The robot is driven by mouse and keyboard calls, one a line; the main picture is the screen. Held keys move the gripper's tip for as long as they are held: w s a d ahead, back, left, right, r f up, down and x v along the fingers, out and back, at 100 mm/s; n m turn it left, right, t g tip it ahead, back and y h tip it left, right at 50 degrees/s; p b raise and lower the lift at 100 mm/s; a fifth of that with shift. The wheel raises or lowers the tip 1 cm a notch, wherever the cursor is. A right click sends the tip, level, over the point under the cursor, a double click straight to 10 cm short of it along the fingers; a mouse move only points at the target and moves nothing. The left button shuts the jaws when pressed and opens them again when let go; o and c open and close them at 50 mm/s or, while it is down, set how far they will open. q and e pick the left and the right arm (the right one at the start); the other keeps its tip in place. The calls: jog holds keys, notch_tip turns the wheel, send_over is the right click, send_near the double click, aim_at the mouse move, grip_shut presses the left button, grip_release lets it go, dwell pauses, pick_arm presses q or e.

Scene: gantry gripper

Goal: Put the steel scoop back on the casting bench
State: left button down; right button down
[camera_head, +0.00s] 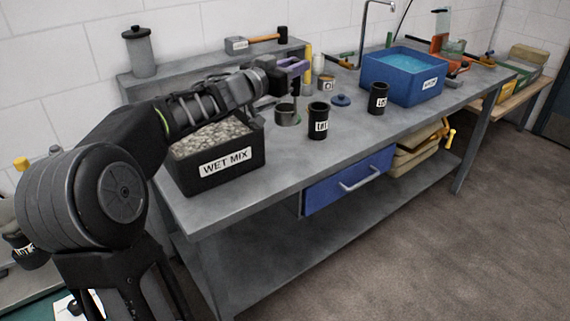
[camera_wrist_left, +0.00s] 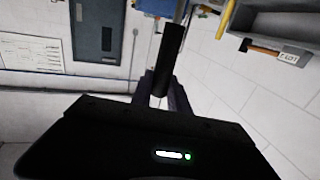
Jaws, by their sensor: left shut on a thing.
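My left gripper (camera_head: 293,66) is over the left-middle part of the grey casting bench (camera_head: 262,187), its purple fingers shut on a dark upright handle. The handle (camera_wrist_left: 168,62) shows as a black cylinder between the fingers in the left wrist view. A grey steel cup (camera_head: 287,116), seemingly the bowl of the steel scoop, is just below the gripper. I cannot tell whether it touches the bench top, and the arm hides part of the join. My right gripper is not in view.
A black WET MIX tub (camera_head: 215,180) of gravel stands left, under my arm. Labelled black cups (camera_head: 318,122) (camera_head: 378,99), a blue lid (camera_head: 341,100) and a blue water tub (camera_head: 404,78) stand right. A raised shelf (camera_head: 185,83) runs behind. The front bench strip is clear.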

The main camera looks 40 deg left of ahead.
pick_arm(q)
jog(key=shift+f, duration=0.1)
jog(key=b, duration=0.2)
send_over(294, 111)
notch_tip(294, 111, down, 5)
jog(key=shift+w, duration=0.1)
dwell(0.4)
jog(key=shift+f+b, duration=0.8)
jog(key=shift+f, duration=1.85)
jog(key=c, duration=1.7)
grip_release()
jog(key=shift+f, duration=0.1)
jog(key=shift+c, duration=0.2)
jog(key=o, duration=0.5)
